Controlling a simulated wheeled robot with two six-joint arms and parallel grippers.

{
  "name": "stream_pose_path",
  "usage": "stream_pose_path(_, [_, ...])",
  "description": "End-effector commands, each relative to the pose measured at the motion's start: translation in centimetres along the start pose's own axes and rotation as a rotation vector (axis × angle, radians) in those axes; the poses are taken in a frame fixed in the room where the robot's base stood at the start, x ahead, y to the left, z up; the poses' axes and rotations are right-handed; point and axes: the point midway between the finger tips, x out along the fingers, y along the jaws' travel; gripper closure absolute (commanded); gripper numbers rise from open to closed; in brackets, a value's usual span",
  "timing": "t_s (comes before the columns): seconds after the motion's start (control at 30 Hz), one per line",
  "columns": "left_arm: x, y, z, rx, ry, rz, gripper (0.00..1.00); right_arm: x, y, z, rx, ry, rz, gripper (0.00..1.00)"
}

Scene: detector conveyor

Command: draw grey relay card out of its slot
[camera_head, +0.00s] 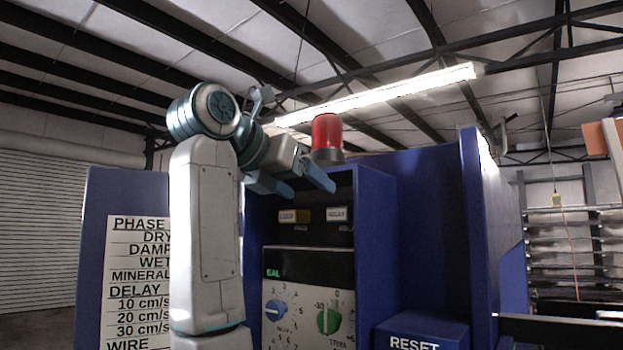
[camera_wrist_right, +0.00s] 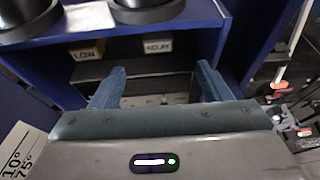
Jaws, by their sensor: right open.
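The grey relay card (camera_head: 337,214), a small pale block whose face reads RELAY, sits in the dark upper recess of the blue cabinet, on the right. It also shows in the wrist view (camera_wrist_right: 158,47), beyond my fingers. A yellowish card (camera_head: 303,215) sits to its left; its face seems to read LOW in the wrist view (camera_wrist_right: 87,50). My right gripper (camera_head: 312,190) is open and empty, its two fingers spread apart in front of the recess, slightly above the cards. It touches neither card. My left gripper is not in view.
A red beacon (camera_head: 327,133) stands on the cabinet top, close behind the gripper. Below the recess are a dark display (camera_head: 308,264), a blue knob (camera_head: 275,310) and a green knob (camera_head: 328,318). A tall blue panel (camera_head: 480,230) rises at the right, with a RESET box (camera_head: 424,332) beside it.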

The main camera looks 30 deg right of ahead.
Motion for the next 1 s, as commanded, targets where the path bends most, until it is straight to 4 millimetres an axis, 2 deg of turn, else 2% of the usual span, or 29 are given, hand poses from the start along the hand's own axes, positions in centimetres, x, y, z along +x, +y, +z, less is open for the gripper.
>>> stream_pose_path(0.03, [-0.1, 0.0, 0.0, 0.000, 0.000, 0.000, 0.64, -0.7, -0.2, 0.3, 0.005, 0.020, 0.017, 0.29])
stream_pose_path(0.17, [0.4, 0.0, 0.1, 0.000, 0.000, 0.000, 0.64, -1.1, -0.4, 0.2, 0.009, 0.046, 0.037, 0.29])
stream_pose_path(0.43, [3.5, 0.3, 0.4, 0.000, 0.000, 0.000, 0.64, 1.7, -0.4, -0.4, 0.010, 0.047, 0.034, 0.29])
stream_pose_path(0.5, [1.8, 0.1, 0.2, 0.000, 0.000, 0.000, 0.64, 2.9, -0.3, 0.5, 0.009, 0.050, 0.033, 0.29])
stream_pose_path(0.6, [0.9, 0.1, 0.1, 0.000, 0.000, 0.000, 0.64, 4.8, -0.2, 0.4, 0.009, 0.049, 0.033, 0.29])
stream_pose_path(0.8, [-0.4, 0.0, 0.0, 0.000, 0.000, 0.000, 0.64, 7.8, -0.1, 0.2, 0.009, 0.048, 0.033, 0.29])
stream_pose_path(1.0, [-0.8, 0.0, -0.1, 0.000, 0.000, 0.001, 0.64, 9.2, -0.1, -0.1, 0.009, 0.046, 0.035, 0.29])
